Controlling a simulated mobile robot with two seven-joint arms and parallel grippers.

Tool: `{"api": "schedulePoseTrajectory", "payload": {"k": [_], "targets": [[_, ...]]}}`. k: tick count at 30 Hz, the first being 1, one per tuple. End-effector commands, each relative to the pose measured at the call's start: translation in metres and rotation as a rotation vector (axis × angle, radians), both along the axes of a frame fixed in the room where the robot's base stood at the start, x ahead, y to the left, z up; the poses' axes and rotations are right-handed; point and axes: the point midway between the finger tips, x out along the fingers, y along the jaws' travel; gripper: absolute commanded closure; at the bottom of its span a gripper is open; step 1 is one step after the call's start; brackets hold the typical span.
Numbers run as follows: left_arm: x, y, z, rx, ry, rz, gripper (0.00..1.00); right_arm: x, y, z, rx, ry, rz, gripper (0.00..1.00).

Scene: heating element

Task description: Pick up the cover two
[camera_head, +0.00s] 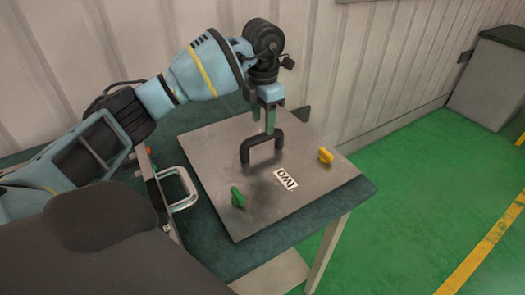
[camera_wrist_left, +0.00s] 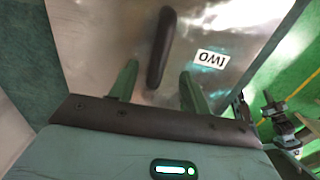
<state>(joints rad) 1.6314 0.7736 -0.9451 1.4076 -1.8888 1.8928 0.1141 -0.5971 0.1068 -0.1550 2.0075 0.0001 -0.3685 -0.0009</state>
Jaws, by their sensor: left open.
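The cover two is a flat grey metal plate (camera_head: 217,166) lying on a dark green table, with a white label (camera_head: 286,179) reading TWO. A black U-shaped handle (camera_head: 262,148) stands up from its middle. My left gripper (camera_head: 270,120) is above the plate, pointing down at the handle. In the left wrist view the gripper (camera_wrist_left: 157,88) is open, and the handle (camera_wrist_left: 162,45) runs between and beyond its fingers. I cannot tell whether the fingers touch it. The plate also fills much of the left wrist view (camera_wrist_left: 100,30).
A metal loop handle (camera_head: 181,190) is at the table's left side. A ribbed wall (camera_head: 355,60) rises close behind. The green floor (camera_head: 420,170) at right is clear.

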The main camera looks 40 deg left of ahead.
Motion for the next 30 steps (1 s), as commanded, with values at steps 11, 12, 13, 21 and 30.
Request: {"api": "schedulePoseTrajectory", "payload": {"k": [11,12,13,21,30], "targets": [[-0.001,0.001,-0.025,0.001,0.002,0.0,0.52,0.001,0.0,0.002,-0.001,-0.003,0.0,1.0],[-0.002,0.001,-0.031,0.001,0.003,0.001,0.52,0.002,0.0,0.003,-0.001,-0.005,0.0,1.0],[-0.002,0.001,-0.035,0.001,0.003,0.001,0.52,0.003,0.0,0.004,-0.001,-0.006,0.001,1.0],[-0.002,0.001,-0.062,0.001,0.001,0.0,0.52,0.004,0.0,0.005,0.0,-0.009,0.0,1.0],[-0.001,0.001,-0.063,0.001,0.0,-0.001,0.6,0.004,-0.001,0.005,0.0,-0.011,0.0,1.0]]}}
